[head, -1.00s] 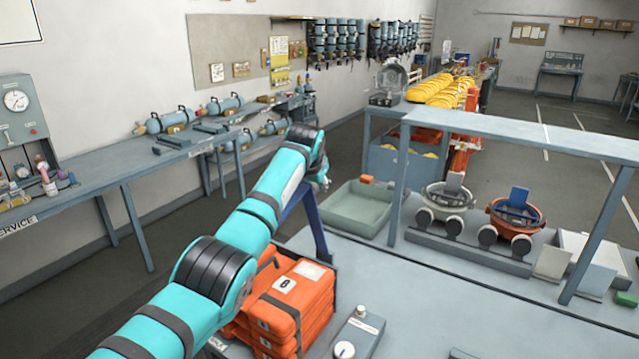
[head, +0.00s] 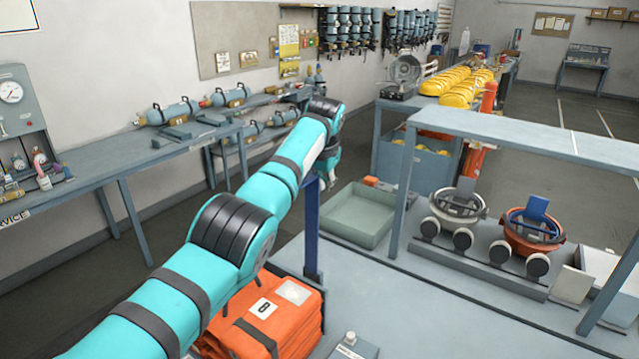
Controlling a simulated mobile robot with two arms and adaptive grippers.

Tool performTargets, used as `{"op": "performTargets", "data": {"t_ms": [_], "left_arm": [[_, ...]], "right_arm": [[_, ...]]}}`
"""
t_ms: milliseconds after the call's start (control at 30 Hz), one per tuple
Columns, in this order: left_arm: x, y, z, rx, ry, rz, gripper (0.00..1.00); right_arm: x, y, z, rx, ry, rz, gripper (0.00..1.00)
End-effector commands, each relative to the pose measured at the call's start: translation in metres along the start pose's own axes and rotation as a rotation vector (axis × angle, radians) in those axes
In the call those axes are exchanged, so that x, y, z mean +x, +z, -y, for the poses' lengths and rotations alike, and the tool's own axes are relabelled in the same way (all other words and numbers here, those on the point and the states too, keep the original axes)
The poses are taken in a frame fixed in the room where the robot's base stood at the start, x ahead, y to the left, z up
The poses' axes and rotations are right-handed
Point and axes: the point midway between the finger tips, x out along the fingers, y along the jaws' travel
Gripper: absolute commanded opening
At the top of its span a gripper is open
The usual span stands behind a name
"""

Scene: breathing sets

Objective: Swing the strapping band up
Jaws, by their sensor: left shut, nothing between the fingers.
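A dark blue upright bar (head: 312,232), which looks like the strapping band, stands behind the stack of orange cases (head: 296,325). Its top end is hidden by my left arm. The orange cases have dark straps and a white label on top, and my arm covers part of them. My left gripper (head: 326,181) is beyond the bar's top, close to it; I cannot tell whether they touch. It is shut and empty, its fingertips small and partly hidden. My right gripper is not in view.
A grey-green empty tray (head: 357,238) lies behind the bar. A grey frame (head: 540,140) stands over the bench at right, near two masks in bowls, one white (head: 458,205) and one orange (head: 530,235). The bench front (head: 440,320) is mostly clear.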

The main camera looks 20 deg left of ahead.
Motion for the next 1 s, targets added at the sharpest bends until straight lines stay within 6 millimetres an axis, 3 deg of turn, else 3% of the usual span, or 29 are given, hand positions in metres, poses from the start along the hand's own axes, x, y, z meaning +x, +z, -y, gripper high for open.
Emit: {"op": "performTargets", "data": {"t_ms": [33,267,667,1000], "left_arm": [[-0.0077,-0.0064,-0.0061,0.006,0.009,-0.018,0.0],[-0.0076,-0.0063,-0.0059,0.005,0.009,-0.017,0.0],[-0.0047,-0.0039,-0.0038,0.003,0.005,-0.011,0.51],[-0.006,-0.0024,-0.0024,0.002,0.003,-0.006,0.51]], "right_arm": [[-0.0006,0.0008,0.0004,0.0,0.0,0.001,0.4],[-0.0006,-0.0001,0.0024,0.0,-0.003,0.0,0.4],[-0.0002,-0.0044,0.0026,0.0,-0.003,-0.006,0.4],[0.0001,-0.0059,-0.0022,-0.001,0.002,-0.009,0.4]]}}
